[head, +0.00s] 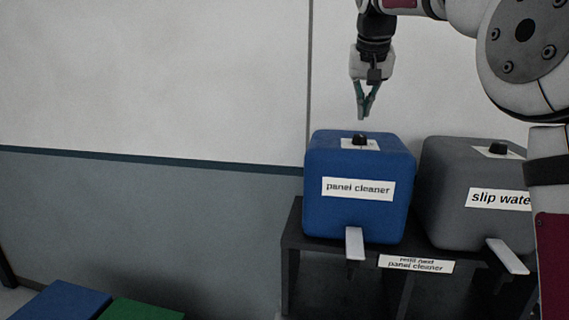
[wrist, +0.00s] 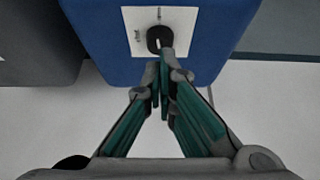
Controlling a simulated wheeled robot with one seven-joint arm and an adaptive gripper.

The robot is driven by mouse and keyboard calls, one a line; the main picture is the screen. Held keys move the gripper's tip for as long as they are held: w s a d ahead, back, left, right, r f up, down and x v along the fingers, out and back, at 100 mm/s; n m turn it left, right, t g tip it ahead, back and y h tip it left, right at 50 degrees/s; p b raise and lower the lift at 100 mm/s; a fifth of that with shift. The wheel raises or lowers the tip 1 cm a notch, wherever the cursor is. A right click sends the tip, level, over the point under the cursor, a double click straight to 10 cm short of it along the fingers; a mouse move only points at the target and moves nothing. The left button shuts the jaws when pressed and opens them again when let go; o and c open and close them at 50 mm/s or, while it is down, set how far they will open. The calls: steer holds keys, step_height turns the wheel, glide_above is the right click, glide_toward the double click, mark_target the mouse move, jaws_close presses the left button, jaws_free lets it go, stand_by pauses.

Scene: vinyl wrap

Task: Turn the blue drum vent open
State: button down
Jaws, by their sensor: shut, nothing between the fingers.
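The blue drum (head: 330,215), labelled "panel cleaner", stands on a dark stand. Its vent is a small black knob (head: 360,140) on a white plate on the drum's top. In the wrist view the vent knob (wrist: 159,39) sits on the white plate (wrist: 185,20), with a pale mark on the knob and small print on the plate that I cannot fully read. My gripper (head: 366,117) points down above the drum, apart from the knob. In the wrist view its fingertips (wrist: 161,85) are together and empty, below the knob in the picture.
A grey drum (head: 450,215) labelled "slip water" stands close to the right, with its own black knob (head: 498,148). Light tap levers (head: 354,245) stick out in front. The dark stand (head: 292,240) bears a "panel cleaner" label. Blue and green boxes (head: 140,311) lie at lower left.

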mark_target(361, 141)
steer(key=shift+s+d+f+b, duration=0.1)
steer(key=shift+f+b, duration=0.05)
steer(key=shift+f, duration=1.45)
steer(key=shift+s+d+f+b, duration=0.1)
steer(key=shift+f+b, duration=0.05)
steer(key=shift+f, duration=1.45)
steer(key=shift+w+b, duration=0.35)
steer(key=shift+w, duration=0.3)
steer(key=shift+a+f, duration=0.2)
steer(key=shift+a, duration=0.05)
steer(key=shift+s+p, duration=0.2)
steer(key=shift+p, duration=0.2)
steer(key=shift+s+a, duration=0.1)
steer(key=shift+s, duration=0.05)
steer(key=shift+r, duration=3.15)
